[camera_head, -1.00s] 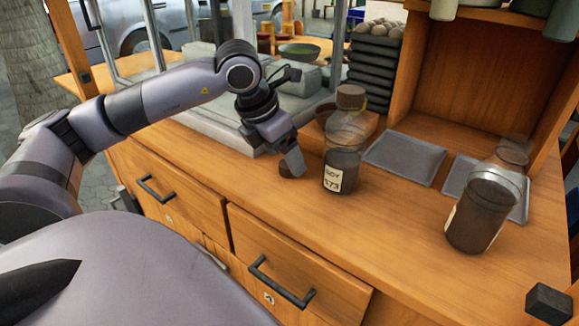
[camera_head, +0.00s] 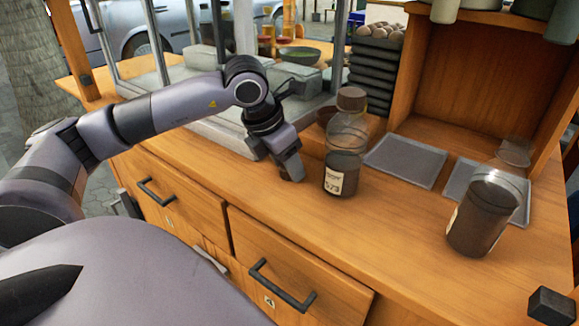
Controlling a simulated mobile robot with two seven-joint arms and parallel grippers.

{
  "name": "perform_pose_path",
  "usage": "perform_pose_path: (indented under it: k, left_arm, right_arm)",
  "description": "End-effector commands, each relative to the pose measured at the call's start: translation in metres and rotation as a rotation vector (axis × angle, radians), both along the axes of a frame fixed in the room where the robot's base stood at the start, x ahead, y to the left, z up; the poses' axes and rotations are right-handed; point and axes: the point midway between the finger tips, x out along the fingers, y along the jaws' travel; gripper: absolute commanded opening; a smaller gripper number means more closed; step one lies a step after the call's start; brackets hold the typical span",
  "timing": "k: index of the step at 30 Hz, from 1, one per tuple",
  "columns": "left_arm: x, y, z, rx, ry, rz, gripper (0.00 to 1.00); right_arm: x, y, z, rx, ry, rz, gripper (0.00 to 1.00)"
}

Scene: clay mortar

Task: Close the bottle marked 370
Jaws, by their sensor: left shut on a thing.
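My left gripper (camera_head: 291,172) is shut on a small dark brown cap (camera_head: 292,171), at or just above the counter left of the middle bottle. The gripper hides much of the cap. The middle bottle (camera_head: 345,165) is clear, upright, half full of brown stuff, and has a brown cap on; its label seems to read 573. Another clear bottle (camera_head: 482,215) with dark contents stands upright at the right. No cap shows on its top, and its label is turned away, so its number cannot be read.
Two grey trays (camera_head: 405,161) (camera_head: 520,207) lie behind the bottles, the right one partly behind the right bottle. A brown bowl (camera_head: 326,113) sits behind the middle bottle. The wooden counter (camera_head: 395,220) is clear between the bottles. Drawers with black handles are in front.

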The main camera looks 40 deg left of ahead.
Motion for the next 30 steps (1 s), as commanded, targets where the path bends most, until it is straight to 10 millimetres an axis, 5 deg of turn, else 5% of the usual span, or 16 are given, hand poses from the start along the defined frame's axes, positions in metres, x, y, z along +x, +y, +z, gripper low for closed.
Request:
perform_pose_path:
  k: [11,30]
  left_arm:
    - [0.001,0.000,0.023,0.000,-0.004,0.000,0.19]
    - [0.001,0.000,0.163,-0.001,-0.004,-0.001,0.19]
  right_arm:
    - [0.000,-0.001,0.005,-0.003,0.001,0.002,1.00]
    - [-0.002,-0.001,0.041,-0.003,0.003,0.003,1.00]
